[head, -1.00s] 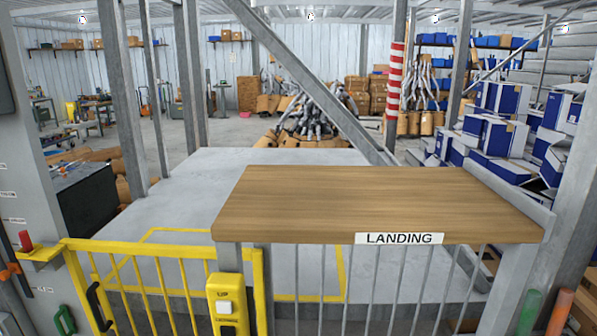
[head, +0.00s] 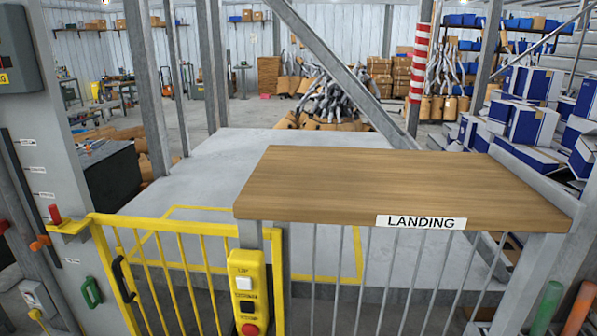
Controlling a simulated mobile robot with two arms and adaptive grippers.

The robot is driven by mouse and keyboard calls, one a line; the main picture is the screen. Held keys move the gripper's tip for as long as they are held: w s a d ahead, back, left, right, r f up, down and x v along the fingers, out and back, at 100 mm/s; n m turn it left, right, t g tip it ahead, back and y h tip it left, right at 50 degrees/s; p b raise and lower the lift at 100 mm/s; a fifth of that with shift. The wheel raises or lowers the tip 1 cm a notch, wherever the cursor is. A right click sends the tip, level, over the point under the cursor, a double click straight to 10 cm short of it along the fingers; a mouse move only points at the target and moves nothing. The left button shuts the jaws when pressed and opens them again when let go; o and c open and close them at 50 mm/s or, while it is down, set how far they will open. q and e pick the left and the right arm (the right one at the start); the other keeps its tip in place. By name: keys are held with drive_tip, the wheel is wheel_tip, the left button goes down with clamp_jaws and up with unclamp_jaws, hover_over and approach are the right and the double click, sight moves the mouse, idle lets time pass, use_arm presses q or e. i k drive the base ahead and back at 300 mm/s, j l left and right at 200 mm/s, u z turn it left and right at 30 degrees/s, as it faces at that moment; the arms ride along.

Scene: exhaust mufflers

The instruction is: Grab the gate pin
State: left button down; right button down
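A small red upright piece (head: 55,213), which looks like the gate pin, stands on a yellow bracket (head: 70,227) on the grey post at the left. The bracket meets the top left corner of the yellow gate (head: 165,225). The gate appears closed across the opening and has a black handle (head: 123,279). How deep the pin sits in the bracket is hidden. Neither of my grippers is in view.
A yellow control box (head: 248,290) with buttons hangs at the gate's right end. A wooden shelf (head: 400,187) marked LANDING tops the railing on the right. A green handle (head: 91,291) and an orange piece (head: 40,243) are near the left post. The grey platform floor (head: 215,180) beyond is clear.

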sight(53, 209)
drive_tip(key=u, duration=1.5)
